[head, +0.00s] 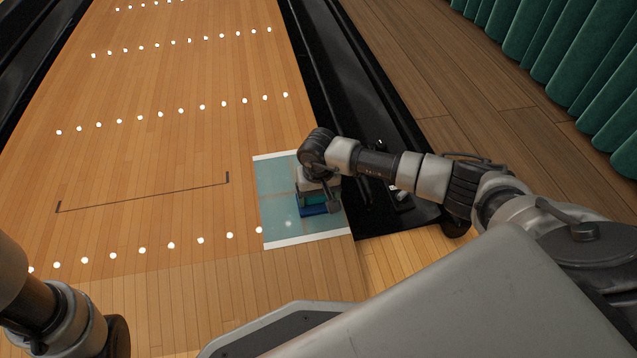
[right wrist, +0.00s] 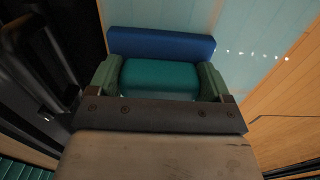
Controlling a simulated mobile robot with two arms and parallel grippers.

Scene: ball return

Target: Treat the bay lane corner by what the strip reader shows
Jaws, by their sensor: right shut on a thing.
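The bay lane corner shows in the head view as a pale teal, glossy patch (head: 277,183) with white edges on the wooden lane. My right gripper (head: 317,200) is over the right part of this patch. In the right wrist view its two green-padded fingers (right wrist: 160,82) are shut on a teal block-like grip (right wrist: 160,76). A blue bar (right wrist: 161,44) lies just beyond the grip; it also shows in the head view (head: 314,211), low at the patch. My left arm shows at the lower left, but its gripper is not in view. I see no strip reader for certain.
The lane (head: 150,190) has rows of white dots and a thin dark bracket line (head: 143,192). A black gutter (head: 335,80) runs along its right side, with small items by my right arm. A green curtain (head: 580,70) hangs at the upper right.

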